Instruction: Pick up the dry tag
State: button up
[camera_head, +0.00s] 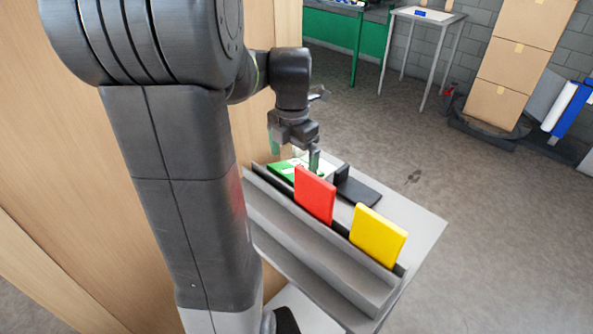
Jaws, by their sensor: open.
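A red tag (314,194) and a yellow tag (378,236) stand upright, leaning slightly, in a dark slot of a grey rack (310,254). A green and white flat piece (284,171) lies at the rack's far end, partly hidden by my gripper. I cannot read any lettering, so I cannot tell which one is the dry tag. My gripper (295,154) points down above the green and white piece, behind and left of the red tag. It is open, and I see nothing between its fingers.
A black block with a flat base (356,191) sits on the light table (420,226) behind the red tag. A wooden panel (70,150) stands close on the left. Stacked cartons (505,62) and a small table (427,15) are far back.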

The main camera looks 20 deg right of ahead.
aim_at(291, 170)
jog(key=shift+w+a+f, duration=0.1)
jog(key=shift+w+f, duration=0.05)
jog(key=shift+f, duration=2.4)
jog(key=c, duration=1)
